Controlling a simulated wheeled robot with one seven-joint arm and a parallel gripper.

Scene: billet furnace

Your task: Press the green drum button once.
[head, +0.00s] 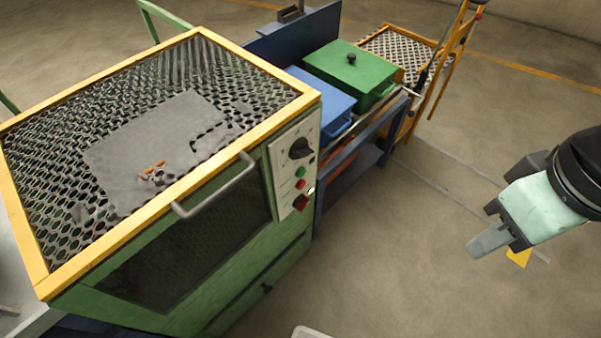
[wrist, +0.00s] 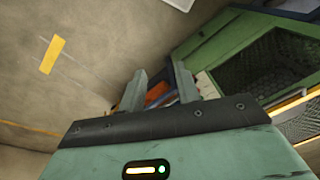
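The green button (head: 300,171) is a small round button on the pale control panel (head: 285,193) at the right side of the green machine's front. It sits below a black rotary knob (head: 299,148) and just above a red button (head: 300,184). My gripper (head: 483,232) is well to the right of the panel, in the air and apart from everything. In the wrist view, the two fingers of my gripper (wrist: 161,88) stand apart with nothing between them. I cannot make out the green button in the wrist view.
The green machine (head: 225,284) has a mesh top with a yellow frame and a grey bar handle (head: 215,188) jutting from its front. A red knob (head: 301,202) sits low on the panel. Blue and green boxes (head: 350,72) stand behind. The floor between machine and gripper is clear.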

